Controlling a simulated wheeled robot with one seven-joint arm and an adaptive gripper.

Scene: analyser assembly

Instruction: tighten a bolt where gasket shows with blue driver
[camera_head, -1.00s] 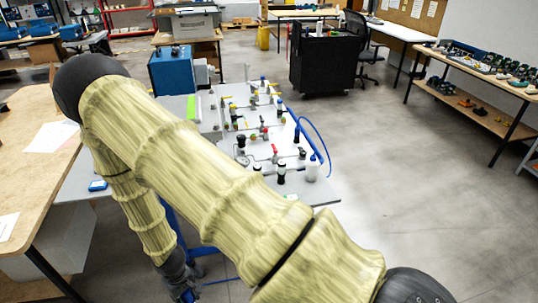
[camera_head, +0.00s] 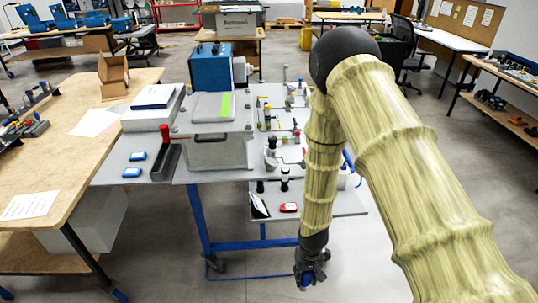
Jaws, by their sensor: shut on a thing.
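My gripper (camera_head: 310,268) hangs low in front of the bench, at the lower middle of the head view. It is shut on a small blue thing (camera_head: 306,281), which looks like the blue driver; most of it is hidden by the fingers. The analyser bench has a blue box (camera_head: 211,67) at its back and a grey cover (camera_head: 218,152) with a dark handle in front. Small round bolt-like knobs (camera_head: 248,128) sit near the cover's upper corners. No gasket can be made out at this size. The gripper is well apart from the cover.
A red-handled tool (camera_head: 165,134) stands in a black holder (camera_head: 164,163) on the bench's left wing, beside two small blue boxes (camera_head: 136,156). A wooden table (camera_head: 55,170) stands at left. My arm hides part of the fittings panel (camera_head: 280,125). A red item (camera_head: 288,207) lies on the lower shelf.

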